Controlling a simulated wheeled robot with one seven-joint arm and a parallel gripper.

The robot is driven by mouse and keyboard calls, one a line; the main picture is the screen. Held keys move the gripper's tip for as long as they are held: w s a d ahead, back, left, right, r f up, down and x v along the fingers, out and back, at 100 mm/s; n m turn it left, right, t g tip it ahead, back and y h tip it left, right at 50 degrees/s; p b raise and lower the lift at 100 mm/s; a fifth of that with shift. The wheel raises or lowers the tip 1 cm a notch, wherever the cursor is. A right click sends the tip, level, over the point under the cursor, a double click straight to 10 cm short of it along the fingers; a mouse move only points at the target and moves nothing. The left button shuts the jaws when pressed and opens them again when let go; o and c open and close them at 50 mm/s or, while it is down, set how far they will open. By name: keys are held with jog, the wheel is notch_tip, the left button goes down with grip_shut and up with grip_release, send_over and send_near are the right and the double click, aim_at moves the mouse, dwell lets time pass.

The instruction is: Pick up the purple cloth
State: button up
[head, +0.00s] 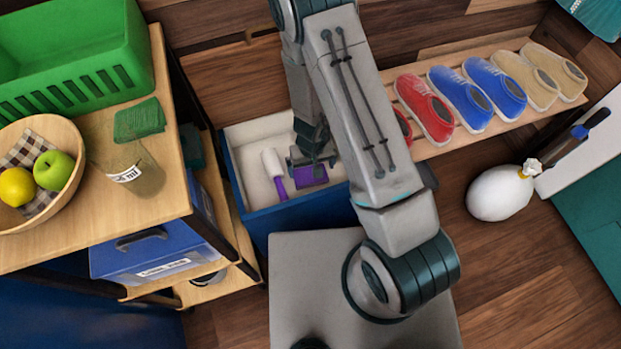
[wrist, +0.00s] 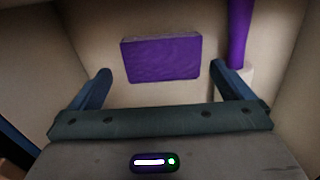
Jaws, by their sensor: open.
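The purple cloth (head: 311,176) lies in a blue open drawer with a pale inside (head: 241,150). In the wrist view it is a flat purple rectangle (wrist: 160,58) on the pale floor, ahead of and between my fingers. My gripper (head: 312,166) reaches down into the drawer, just over the cloth, and hides part of it in the head view. In the wrist view my gripper (wrist: 164,88) is open, its two fingers apart with nothing between them.
A lint roller with a purple handle (head: 280,187) lies left of the cloth in the head view; its handle (wrist: 240,32) is near one finger in the wrist view. Drawer walls stand close around. A wooden shelf cart (head: 120,215) is at left, a shoe rack (head: 450,143) at right.

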aim_at(310, 174)
jog(key=f+b, duration=0.1)
jog(key=f, duration=0.1)
jog(key=f+b, duration=0.1)
jog(key=f, duration=0.1)
jog(key=f+b, duration=0.1)
jog(key=f, duration=0.1)
jog(key=shift+w+a, duration=0.15)
jog(key=shift+w, duration=0.2)
jog(key=shift+r, duration=0.1)
jog(key=c, duration=0.6)
